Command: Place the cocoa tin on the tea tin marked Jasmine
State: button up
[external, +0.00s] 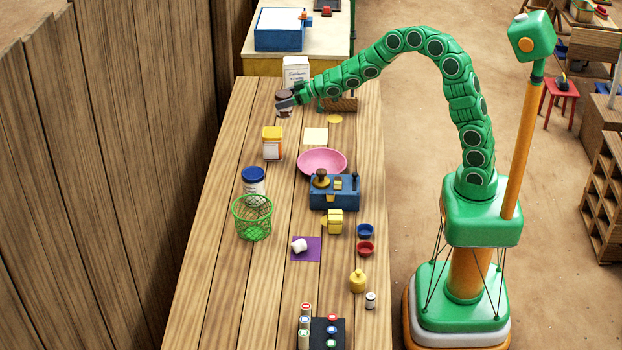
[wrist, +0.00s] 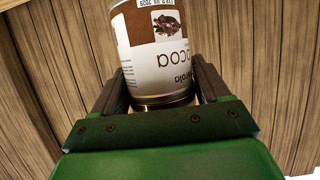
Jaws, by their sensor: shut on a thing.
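My gripper (external: 291,101) is shut on the cocoa tin (external: 284,95) near the far left end of the wooden table. In the wrist view the cocoa tin (wrist: 152,55) sits between the two dark fingers of my gripper (wrist: 160,85). Its brown and white label shows, with the word cocoa upside down in that picture. I cannot tell if its base touches the table. No label reading Jasmine is legible. A white box-like container (external: 296,70) with small writing stands just behind my gripper.
A pink bowl (external: 322,162), a blue device (external: 334,194), a blue-lidded jar (external: 253,184) and a green wire basket (external: 252,220) stand along the table (external: 207,268). A cream square (external: 315,135) lies flat right of the orange-lidded tin. A plank fence (external: 120,130) runs along the left.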

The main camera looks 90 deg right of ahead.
jog(key=shift+w+d+f, duration=0.25)
jog(key=shift+w+f, duration=0.6)
jog(key=shift+f, duration=0.65)
jog(key=shift+w+d+f, duration=0.3)
jog(key=shift+w+f, duration=0.6)
jog(key=shift+f, duration=0.6)
jog(key=shift+w+d+f, duration=0.25)
jog(key=shift+w+f, duration=0.6)
jog(key=shift+f, duration=0.65)
jog(key=shift+f, duration=0.2)
jog(key=o, duration=1.1)
jog(key=shift+r, duration=0.2)
jog(key=shift+v, duration=6)
jog(key=s+a+r+g, duration=0.2)
jog(key=s+a+g, duration=0.3)
jog(key=s, duration=1.1)
jog(key=s+a+r+g, duration=0.2)
jog(key=s+a+g, duration=0.3)
jog(key=s+a, duration=0.6)
jog(key=s+a+r+g, duration=0.2)
jog(key=s+a+g, duration=0.3)
jog(key=s, duration=1.8)
jog(key=a, duration=0.4)
